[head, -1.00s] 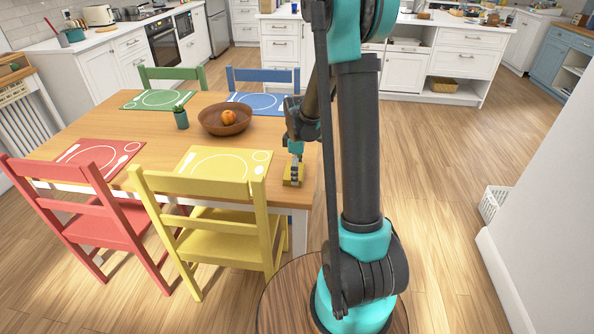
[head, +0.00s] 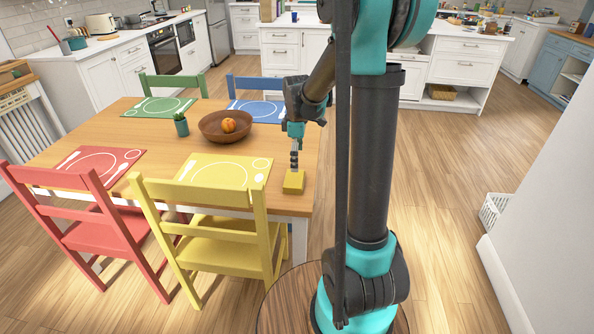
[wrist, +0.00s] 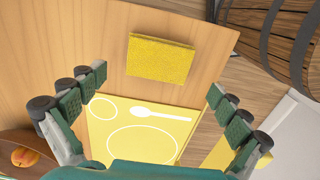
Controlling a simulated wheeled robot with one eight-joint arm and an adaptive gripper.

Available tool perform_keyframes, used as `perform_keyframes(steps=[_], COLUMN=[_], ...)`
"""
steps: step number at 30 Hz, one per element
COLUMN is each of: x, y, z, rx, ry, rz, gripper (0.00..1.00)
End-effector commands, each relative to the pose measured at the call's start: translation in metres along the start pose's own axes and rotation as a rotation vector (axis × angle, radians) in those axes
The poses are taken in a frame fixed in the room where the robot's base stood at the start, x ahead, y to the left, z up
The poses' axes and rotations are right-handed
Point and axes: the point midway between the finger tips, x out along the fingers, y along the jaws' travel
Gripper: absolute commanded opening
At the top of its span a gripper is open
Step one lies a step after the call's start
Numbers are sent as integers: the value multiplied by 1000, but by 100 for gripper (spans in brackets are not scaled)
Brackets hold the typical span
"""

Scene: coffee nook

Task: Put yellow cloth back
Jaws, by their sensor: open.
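The yellow cloth (head: 294,182) is a small folded block lying on the wooden table (head: 148,131), near its right front corner. In the wrist view the yellow cloth (wrist: 160,58) lies beyond the yellow placemat (wrist: 145,125), apart from it. My gripper (head: 294,164) is above the cloth in the head view. In the wrist view my gripper (wrist: 157,82) has its two fingers spread wide with nothing between them, and the cloth lies in the gap's line of sight, untouched.
A brown bowl with an orange fruit (head: 228,124) and a green potted plant (head: 181,124) stand mid-table. The yellow chair (head: 217,235) and red chair (head: 90,225) stand along the near side. Green and blue chairs stand behind. A white basket (head: 494,210) is on the floor at right.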

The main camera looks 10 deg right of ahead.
Motion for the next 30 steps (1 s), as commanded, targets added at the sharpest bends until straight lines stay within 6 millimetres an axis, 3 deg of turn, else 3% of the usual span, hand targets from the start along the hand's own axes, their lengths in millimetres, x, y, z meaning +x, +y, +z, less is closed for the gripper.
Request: perform_keyframes(steps=[6, 10, 13, 17, 24, 30], x=[-27, -33, -32, -25, 4, 30], y=[0, -3, -17, -52, -132, -180], z=[0, 2, 9, 28, 68, 89], rx=[0, 16, 94, 309, 812, 1122], ry=[0, 2, 11, 46, 171, 277], rz=[0, 4, 25, 79, 182, 220], gripper=[100, 100, 100, 100, 100, 100])
